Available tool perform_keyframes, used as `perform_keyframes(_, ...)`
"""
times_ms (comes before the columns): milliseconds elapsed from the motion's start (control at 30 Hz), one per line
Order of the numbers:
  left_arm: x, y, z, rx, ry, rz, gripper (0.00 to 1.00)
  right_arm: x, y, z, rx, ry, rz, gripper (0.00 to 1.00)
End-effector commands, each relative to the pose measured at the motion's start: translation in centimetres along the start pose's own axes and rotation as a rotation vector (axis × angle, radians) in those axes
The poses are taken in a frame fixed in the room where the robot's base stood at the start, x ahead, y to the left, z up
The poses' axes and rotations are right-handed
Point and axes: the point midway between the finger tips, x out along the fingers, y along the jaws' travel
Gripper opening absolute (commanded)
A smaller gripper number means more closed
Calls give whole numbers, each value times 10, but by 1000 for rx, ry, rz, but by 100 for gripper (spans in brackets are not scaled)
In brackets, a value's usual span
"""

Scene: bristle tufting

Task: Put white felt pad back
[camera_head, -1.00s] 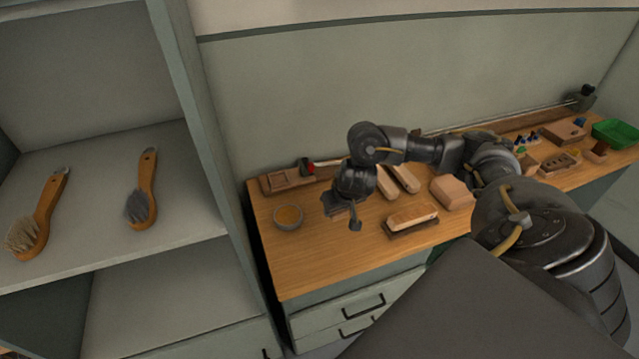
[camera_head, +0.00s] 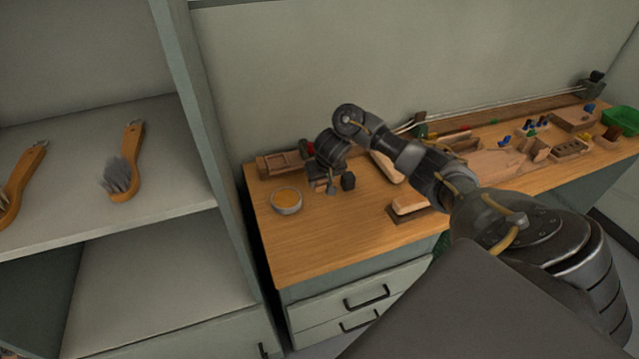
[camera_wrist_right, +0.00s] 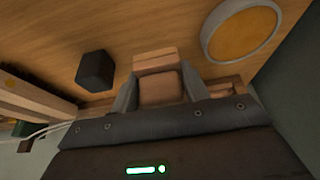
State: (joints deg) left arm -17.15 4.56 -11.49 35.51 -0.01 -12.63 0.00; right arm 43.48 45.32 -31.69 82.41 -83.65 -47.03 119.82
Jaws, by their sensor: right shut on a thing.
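My right gripper (camera_head: 322,188) is low over the left part of the wooden bench. In the right wrist view its two fingers (camera_wrist_right: 160,90) are shut on a small tan block (camera_wrist_right: 160,88) with a lighter wooden edge at its far end. I cannot make out a clearly white felt pad; whether the held block is or carries it, I cannot tell. A wooden tray (camera_head: 268,168) lies behind and left of the gripper. It partly shows beside the right-hand finger in the right wrist view (camera_wrist_right: 230,88). My left gripper is out of view.
A bowl with amber contents (camera_head: 287,201) stands left of the gripper. A dark block (camera_wrist_right: 95,70) is close on its other side. Brush blocks (camera_head: 408,205) and a green bin (camera_head: 622,118) lie farther right. The bench's front left is clear. A shelf holds brushes (camera_head: 122,178).

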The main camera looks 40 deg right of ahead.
Motion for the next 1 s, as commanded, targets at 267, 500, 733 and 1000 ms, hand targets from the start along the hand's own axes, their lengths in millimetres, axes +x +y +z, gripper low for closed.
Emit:
perform_keyframes(267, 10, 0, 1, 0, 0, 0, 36, 10, -1, -5, 0, 3, 0, 27)
perform_keyframes(500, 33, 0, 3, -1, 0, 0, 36, 36, -2, 1, 1, -1, -2, 27)
perform_keyframes(733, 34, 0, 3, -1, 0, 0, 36, 46, -1, 4, 0, 2, 0, 27)
perform_keyframes(1000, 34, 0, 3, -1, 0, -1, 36, 48, -1, 6, 0, 1, 0, 27)
